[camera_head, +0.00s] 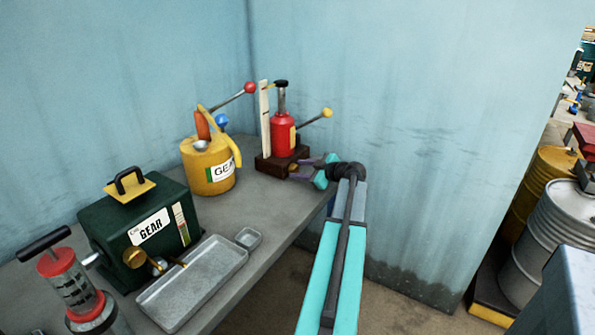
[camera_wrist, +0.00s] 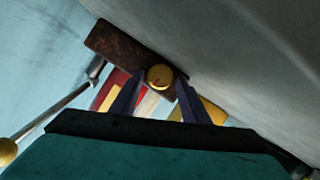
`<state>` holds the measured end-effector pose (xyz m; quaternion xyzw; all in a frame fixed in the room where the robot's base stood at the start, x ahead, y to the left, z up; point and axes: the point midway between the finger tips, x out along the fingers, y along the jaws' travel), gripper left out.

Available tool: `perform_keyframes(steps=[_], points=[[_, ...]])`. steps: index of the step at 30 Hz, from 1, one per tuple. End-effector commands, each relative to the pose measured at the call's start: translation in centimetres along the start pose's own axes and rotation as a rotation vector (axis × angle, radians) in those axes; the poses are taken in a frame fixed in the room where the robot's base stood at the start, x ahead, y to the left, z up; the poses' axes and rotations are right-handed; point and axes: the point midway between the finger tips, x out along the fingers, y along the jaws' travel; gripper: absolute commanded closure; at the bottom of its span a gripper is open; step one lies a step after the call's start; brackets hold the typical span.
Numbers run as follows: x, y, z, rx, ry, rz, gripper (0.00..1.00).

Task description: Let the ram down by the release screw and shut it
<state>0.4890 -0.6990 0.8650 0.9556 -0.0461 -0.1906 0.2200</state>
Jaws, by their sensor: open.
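The brass release screw knob (camera_wrist: 160,77) shows in the wrist view, low on the jack beside the block. My gripper (camera_head: 308,167) is at the jack's base. In the wrist view its two dark fingers (camera_wrist: 158,88) are open, with the knob between and just beyond their tips. Contact with the knob cannot be told.
A yellow gear-oil can (camera_head: 208,170) is to the left. A green gear box (camera_head: 135,225) and grey tray (camera_head: 192,283) are nearer. Blue walls close the corner.

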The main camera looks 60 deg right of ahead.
Motion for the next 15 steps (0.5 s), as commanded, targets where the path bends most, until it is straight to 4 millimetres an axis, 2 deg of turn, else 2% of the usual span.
perform_keyframes(steps=[4, 14, 15], points=[[0.88, 0.00, 0.01, 0.000, 0.000, -0.001, 0.58], [0.98, -0.01, 0.05, 0.000, 0.000, 0.000, 0.58], [0.98, -0.01, 0.06, 0.000, 0.000, 0.001, 0.65]])
